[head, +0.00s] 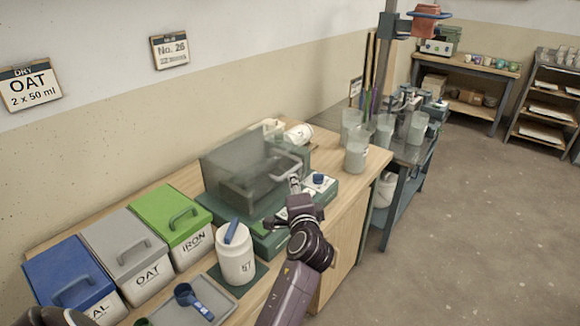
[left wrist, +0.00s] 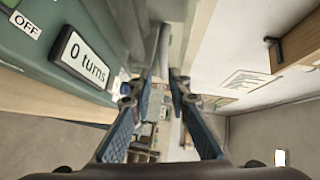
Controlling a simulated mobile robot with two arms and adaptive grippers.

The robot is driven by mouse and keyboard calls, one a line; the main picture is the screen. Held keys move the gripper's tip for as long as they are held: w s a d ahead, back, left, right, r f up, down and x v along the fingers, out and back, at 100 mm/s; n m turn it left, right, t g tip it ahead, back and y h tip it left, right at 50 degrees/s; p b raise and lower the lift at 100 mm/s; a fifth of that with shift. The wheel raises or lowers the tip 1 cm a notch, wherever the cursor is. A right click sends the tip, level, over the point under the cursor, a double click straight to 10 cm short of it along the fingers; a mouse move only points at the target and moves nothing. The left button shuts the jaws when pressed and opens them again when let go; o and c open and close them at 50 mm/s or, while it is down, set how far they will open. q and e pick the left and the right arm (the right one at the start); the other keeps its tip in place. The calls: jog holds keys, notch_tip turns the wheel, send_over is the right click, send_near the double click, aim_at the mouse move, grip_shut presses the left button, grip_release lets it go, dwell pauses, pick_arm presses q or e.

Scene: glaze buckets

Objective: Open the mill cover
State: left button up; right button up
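The mill (head: 225,208) is a green machine on the wooden bench, under a smoky see-through cover (head: 240,165). The cover looks closed in the head view. A pale bar handle (head: 287,160) is on its right front side. My left gripper (head: 295,183) is at the lower end of this handle. In the left wrist view the handle bar (left wrist: 163,50) runs between the two fingertips of my left gripper (left wrist: 161,76). The fingers stand apart, with gaps beside the bar. A display (left wrist: 82,58) reads "0 turns", beside an "OFF" label (left wrist: 22,23).
A white jar (head: 236,262) with a blue piece on top stands close in front of the mill. Blue, grey and green lidded bins (head: 172,222) line the bench's left part. A tray (head: 190,303) holds a blue scoop (head: 193,300). Translucent buckets (head: 356,152) stand right of the mill.

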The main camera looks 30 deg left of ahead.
aim_at(291, 170)
pick_arm(q)
jog(key=x, duration=0.4)
jog(key=shift+r, duration=0.35)
jog(key=x, duration=0.3)
jog(key=shift+f+p, duration=0.15)
jog(key=shift+p, duration=0.2)
jog(key=shift+w+a, duration=0.1)
jog(key=shift+w, duration=0.1)
jog(key=shift+c, duration=0.8)
jog(key=shift+f, duration=0.1)
grip_shut()
pick_arm(e)
jog(key=shift+s+d+r, duration=0.15)
jog(key=shift+s+r, duration=0.2)
jog(key=shift+s, duration=0.3)
jog(key=shift+d, duration=0.3)
